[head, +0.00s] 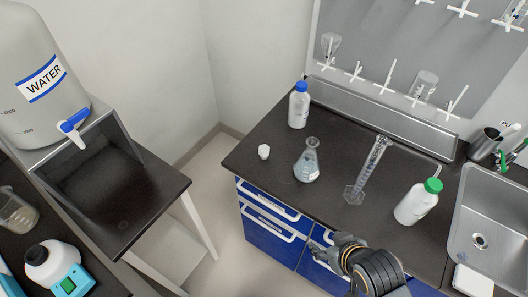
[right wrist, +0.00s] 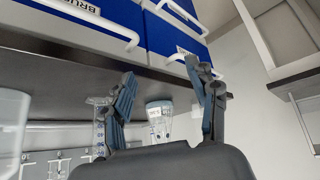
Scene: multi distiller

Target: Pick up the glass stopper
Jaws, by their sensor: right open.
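A small whitish, faceted piece that looks like the glass stopper (head: 264,151) lies on the dark counter in the head view, left of the conical flask (head: 307,162). My right gripper (head: 322,246) is low in the head view, at the counter's front edge, well apart from the stopper. In the right wrist view my right gripper (right wrist: 161,72) has its two fingers spread with nothing between them. The flask (right wrist: 159,118) shows beyond the fingers there; I cannot make out the stopper clearly in that view. My left gripper is not in view.
A graduated cylinder (head: 369,168) stands right of the flask. A blue-capped bottle (head: 299,105) stands behind the stopper and a green-capped bottle (head: 417,202) farther right, near the sink (head: 491,228). Blue drawers (head: 272,229) with white handles are below the counter. The counter around the stopper is clear.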

